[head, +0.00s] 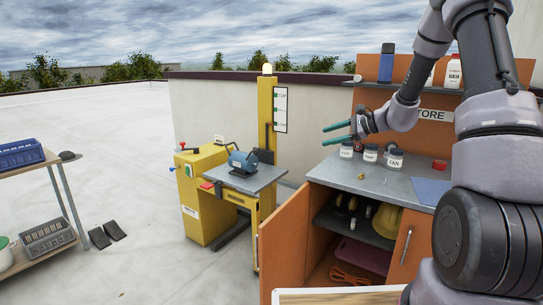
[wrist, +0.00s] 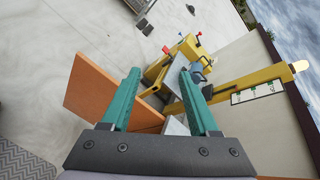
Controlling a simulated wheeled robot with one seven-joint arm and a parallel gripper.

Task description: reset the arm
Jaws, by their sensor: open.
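My gripper (head: 338,132) is in the air above the left part of the grey counter of the orange cabinet, pointing left in the head view. Its two green fingers are apart with nothing between them. In the wrist view my gripper (wrist: 160,95) also shows open and empty, with the yellow machine beyond it. My arm is bent and comes in from the right side of the head view.
Several labelled jars (head: 396,158) stand on the counter (head: 375,178) below my gripper. The orange cabinet door (head: 283,238) stands open. The yellow machine (head: 207,195) with a blue tool (head: 243,162) is to the left. Shelving (head: 68,195) stands far left.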

